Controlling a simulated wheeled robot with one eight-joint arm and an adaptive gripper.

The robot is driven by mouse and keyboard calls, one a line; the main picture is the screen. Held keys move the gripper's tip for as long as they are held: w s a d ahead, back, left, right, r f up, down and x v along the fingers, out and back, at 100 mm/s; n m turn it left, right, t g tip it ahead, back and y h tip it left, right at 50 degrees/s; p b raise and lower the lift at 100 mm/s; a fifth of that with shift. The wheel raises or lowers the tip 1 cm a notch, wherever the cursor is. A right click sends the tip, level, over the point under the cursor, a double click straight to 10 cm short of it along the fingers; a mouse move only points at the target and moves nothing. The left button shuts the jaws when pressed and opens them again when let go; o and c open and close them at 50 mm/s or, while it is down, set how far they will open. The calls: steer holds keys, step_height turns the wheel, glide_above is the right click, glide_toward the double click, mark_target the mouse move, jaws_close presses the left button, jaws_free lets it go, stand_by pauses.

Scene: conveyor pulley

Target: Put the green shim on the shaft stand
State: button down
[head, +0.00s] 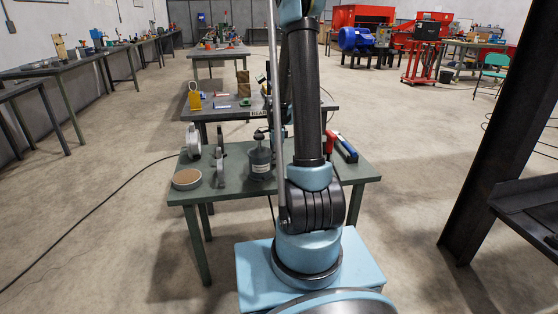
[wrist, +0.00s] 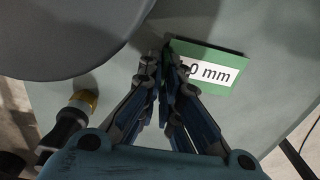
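The green shim (wrist: 210,68) shows in the wrist view as a flat green rectangle with a white label ending in "0 mm". My gripper (wrist: 160,60) has its fingertips close together at the shim's left end, and the right finger covers part of the label. I cannot tell whether the fingers grip the shim or whether it lies on the surface below. In the head view my arm hides the gripper and the shim is not clearly seen. I cannot pick out the shaft stand with certainty.
A large grey disc (wrist: 75,35) and a black-handled tool (wrist: 70,122) are close left in the wrist view. The near green table (head: 215,193) bears a round tin (head: 187,180), grey metal parts (head: 193,141) and a dark canister (head: 260,160). A dark steel column (head: 495,140) stands right.

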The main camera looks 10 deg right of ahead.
steer(key=shift+f, duration=0.2)
steer(key=c, duration=1.8)
jaws_free()
